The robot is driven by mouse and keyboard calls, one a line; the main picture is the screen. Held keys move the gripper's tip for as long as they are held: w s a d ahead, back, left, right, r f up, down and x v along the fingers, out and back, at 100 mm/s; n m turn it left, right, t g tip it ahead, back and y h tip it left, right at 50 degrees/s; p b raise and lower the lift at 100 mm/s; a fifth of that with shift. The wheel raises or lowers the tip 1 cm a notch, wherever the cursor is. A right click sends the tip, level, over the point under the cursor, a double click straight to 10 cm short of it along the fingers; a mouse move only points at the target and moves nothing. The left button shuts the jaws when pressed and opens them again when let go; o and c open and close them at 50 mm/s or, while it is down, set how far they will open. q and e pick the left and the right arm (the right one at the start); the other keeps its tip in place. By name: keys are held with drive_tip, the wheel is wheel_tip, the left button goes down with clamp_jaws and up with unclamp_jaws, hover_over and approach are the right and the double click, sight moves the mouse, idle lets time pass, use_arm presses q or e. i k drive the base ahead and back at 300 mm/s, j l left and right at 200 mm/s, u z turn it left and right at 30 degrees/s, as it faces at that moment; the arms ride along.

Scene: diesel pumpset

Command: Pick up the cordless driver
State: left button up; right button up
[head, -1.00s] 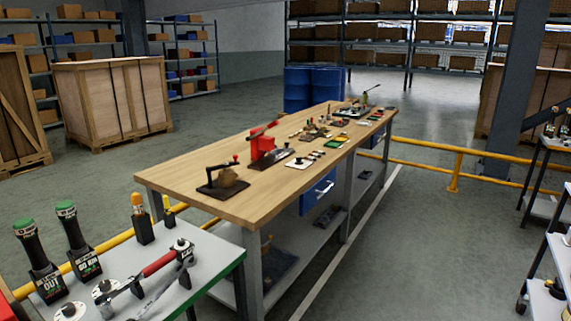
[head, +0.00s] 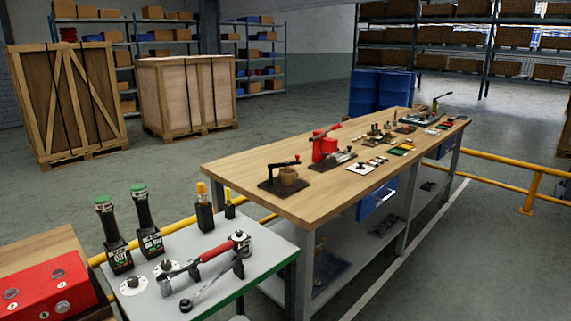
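I cannot make out a cordless driver for certain among the small tools. On the grey side table (head: 262,262) at the lower left stand two black upright items with green tops and printed labels, a left one (head: 112,240) and a right one (head: 147,225). Beside them are two orange- and yellow-topped black holders (head: 205,210). A red-handled tool (head: 215,252) lies in front of them, with a dark metal tool (head: 212,282) nearer. Neither of my grippers is in view.
A long wooden workbench (head: 240,165) carries a red device (head: 324,148) and several small parts. A red box (head: 47,290) sits at the lower left. Wooden crates (head: 185,95), blue drums (head: 381,92) and a yellow rail (head: 500,160) stand around. Open floor lies at the right.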

sight(103, 205)
drive_tip(key=i, duration=1)
drive_tip(key=u, duration=1.5)
drive_tip(key=k+j, duration=0.5)
drive_tip(key=j, duration=0.2)
drive_tip(key=k+j+z, duration=0.15)
drive_tip(key=k+j, duration=0.3)
drive_tip(key=j, duration=0.2)
drive_tip(key=i+j, duration=0.2)
